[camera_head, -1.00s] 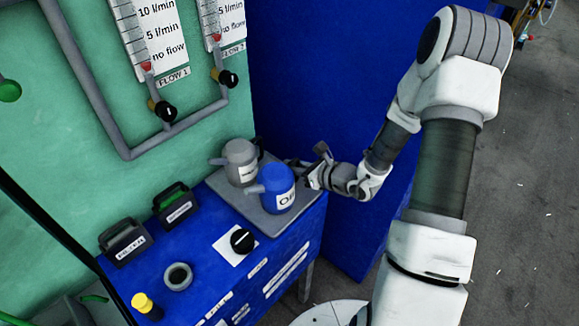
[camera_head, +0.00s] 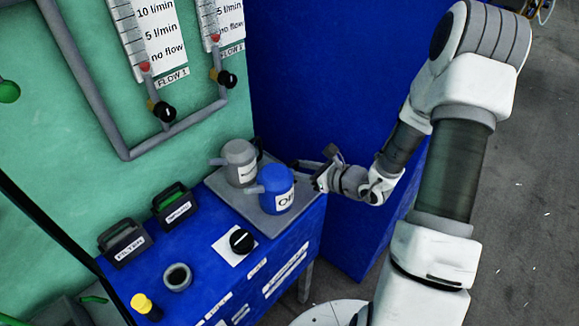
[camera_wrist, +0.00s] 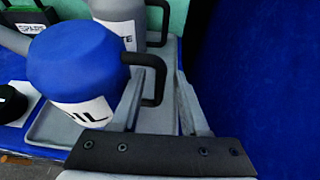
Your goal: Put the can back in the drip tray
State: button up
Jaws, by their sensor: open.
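A can with a blue top and a white label (camera_head: 277,187) stands upright on the grey drip tray (camera_head: 253,220) at the right end of the blue bench. In the wrist view the blue can (camera_wrist: 75,62) shows its black handle toward my gripper, and the tray (camera_wrist: 45,130) lies under it. A grey can (camera_head: 239,162) stands behind it on the same tray. My gripper (camera_head: 300,166) is open, just right of the cans. In the wrist view its two fingers (camera_wrist: 165,90) appear near the blue can's handle, with the left finger overlapping it. I cannot tell whether they touch.
A black knob (camera_head: 241,240), two dark boxes with handles (camera_head: 122,243), a grey ring (camera_head: 177,277) and a yellow-topped item (camera_head: 145,306) are on the bench. A tall blue panel (camera_head: 340,90) stands behind my gripper. Pipes and flow gauges line the green wall.

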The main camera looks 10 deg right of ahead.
jog(key=v, duration=0.9)
jog(key=shift+a+r, duration=0.1)
